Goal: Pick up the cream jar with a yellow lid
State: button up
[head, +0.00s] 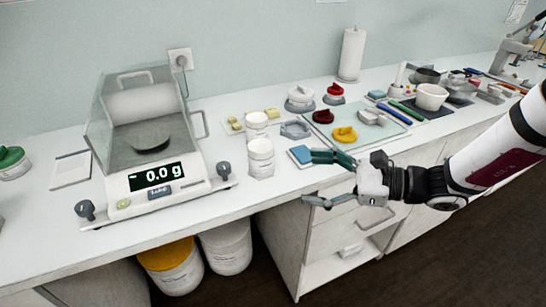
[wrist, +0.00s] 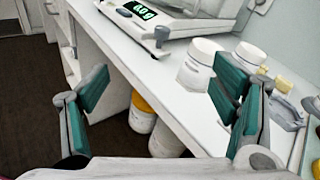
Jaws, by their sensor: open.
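The container with a yellow lid (head: 167,256) is a white, labelled tub standing below the bench, at lower left in the head view. It also shows in the wrist view (wrist: 142,116), between my fingers but farther off.
A similar white tub (head: 228,248) stands right beside it. On the bench are a scale (head: 150,150), two white jars (head: 260,160), a blue pad (head: 301,155) near my fingers, and a loose yellow lid (head: 345,134) on a mat. The bench edge overhangs the tubs.

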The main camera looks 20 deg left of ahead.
aim_at(273, 161)
jog(key=w+a+f+m+t+y, duration=0.2)
jog(key=w+f+m+t, duration=0.1)
jog(key=w+f+m, duration=0.25)
jog(key=shift+n, duration=0.25)
jog(key=a, duration=0.6)
jog(key=w+a+b, duration=0.1)
jog(key=a, duration=0.2)
jog(key=shift+a, duration=0.1)
jog(key=shift+w+a, duration=0.2)
jog(key=shift+a, duration=0.95)
jog(key=shift+w+a, duration=0.15)
jog(key=shift+a, duration=0.95)
jog(key=c, duration=1.3)
